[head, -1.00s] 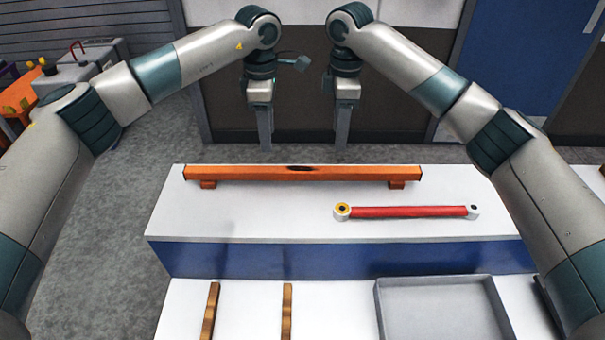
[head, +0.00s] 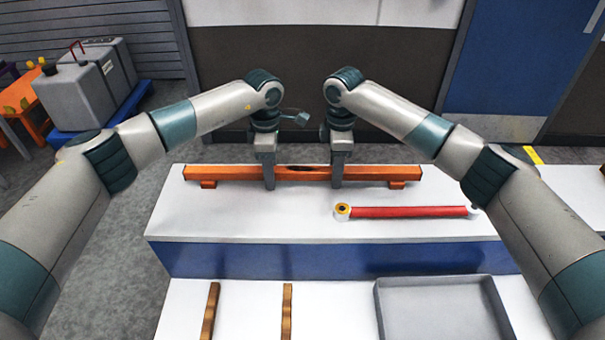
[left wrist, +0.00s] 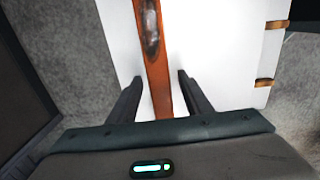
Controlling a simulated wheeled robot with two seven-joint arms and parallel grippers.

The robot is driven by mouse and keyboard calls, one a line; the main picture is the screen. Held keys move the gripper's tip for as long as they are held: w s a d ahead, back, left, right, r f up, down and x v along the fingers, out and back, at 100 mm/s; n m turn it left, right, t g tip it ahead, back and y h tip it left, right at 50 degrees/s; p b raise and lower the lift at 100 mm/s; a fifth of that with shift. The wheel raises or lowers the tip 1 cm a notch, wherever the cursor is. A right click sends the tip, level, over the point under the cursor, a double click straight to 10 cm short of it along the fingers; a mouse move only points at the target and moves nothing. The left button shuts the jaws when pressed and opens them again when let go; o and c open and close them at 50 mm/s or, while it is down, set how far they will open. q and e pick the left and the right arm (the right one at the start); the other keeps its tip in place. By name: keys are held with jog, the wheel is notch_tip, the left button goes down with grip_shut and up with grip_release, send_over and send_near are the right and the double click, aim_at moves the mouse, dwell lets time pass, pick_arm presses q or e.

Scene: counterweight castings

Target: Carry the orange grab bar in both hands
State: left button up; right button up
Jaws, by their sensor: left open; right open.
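The orange grab bar (head: 225,172) lies lengthwise across the back of the white-topped bench, raised on small orange feet near its ends. It has a dark patch near its middle. My left gripper (head: 269,186) is lowered at the bar, left of the dark patch. In the left wrist view the bar (left wrist: 160,85) runs between the two open fingers (left wrist: 160,88), with a gap on each side. My right gripper (head: 337,184) is open and lowered at the bar, right of the dark patch. Its far finger is hidden.
A red rod with ring ends (head: 410,212) lies in front of the bar on the bench (head: 230,222). Nearer are two wooden strips (head: 210,312) and an empty grey tray (head: 440,283). A grey case (head: 90,90) stands at the left.

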pick_arm(q)
grip_shut()
pick_arm(e)
grip_shut()
pick_arm(q)
jog(key=shift+w+r, duration=0.1)
pick_arm(e)
jog(key=shift+w+r, duration=0.1)
dwell(1.1)
